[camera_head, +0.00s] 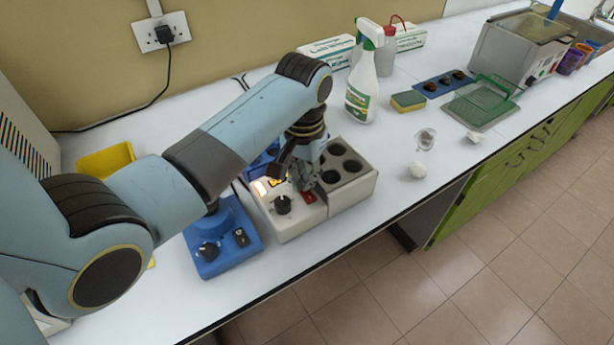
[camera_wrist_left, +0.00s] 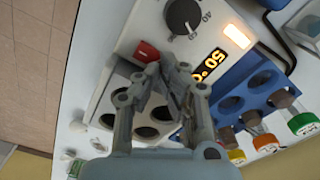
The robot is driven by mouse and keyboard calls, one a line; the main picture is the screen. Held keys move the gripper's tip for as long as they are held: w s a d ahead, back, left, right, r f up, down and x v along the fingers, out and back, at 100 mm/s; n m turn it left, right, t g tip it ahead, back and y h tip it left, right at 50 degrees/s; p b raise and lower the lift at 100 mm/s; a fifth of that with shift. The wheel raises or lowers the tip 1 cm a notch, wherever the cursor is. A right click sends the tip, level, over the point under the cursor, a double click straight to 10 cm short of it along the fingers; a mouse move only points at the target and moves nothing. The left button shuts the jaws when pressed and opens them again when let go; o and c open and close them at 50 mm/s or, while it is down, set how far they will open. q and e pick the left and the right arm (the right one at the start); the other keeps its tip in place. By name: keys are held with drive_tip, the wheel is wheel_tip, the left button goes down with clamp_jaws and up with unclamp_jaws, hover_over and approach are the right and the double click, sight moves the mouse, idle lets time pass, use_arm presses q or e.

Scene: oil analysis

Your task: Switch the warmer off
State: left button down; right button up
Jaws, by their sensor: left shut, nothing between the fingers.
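The warmer (camera_head: 284,222) is a pale block heater on the bench, with a black dial (camera_head: 283,204), a row of round wells and a red switch (camera_head: 308,197). In the left wrist view its display (camera_wrist_left: 210,64) glows orange, reading about 50 °C, beside a bright lamp (camera_wrist_left: 237,36). The red switch (camera_wrist_left: 146,51) shows close to the fingertips there. My left gripper (camera_head: 305,181) is shut and empty, pointing down just above the warmer by the switch; contact cannot be told. The fingers (camera_wrist_left: 168,66) hide part of the wells. My right gripper is out of view.
A blue device (camera_head: 220,250) with a knob stands left of the warmer, and a yellow tray (camera_head: 106,160) is behind it. A spray bottle (camera_head: 361,85) and sponge (camera_head: 408,101) stand beyond.

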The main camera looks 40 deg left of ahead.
use_arm(q)
drive_tip(key=shift+f+b, duration=0.3)
drive_tip(key=shift+f, duration=0.3)
drive_tip(key=shift+r, duration=0.1)
wheel_tip(320, 180, up, 2)
drive_tip(key=shift+r+p, duration=0.15)
drive_tip(key=shift+p, duration=1.05)
drive_tip(key=shift+r, duration=2.3)
drive_tip(key=shift+d+f, duration=0.1)
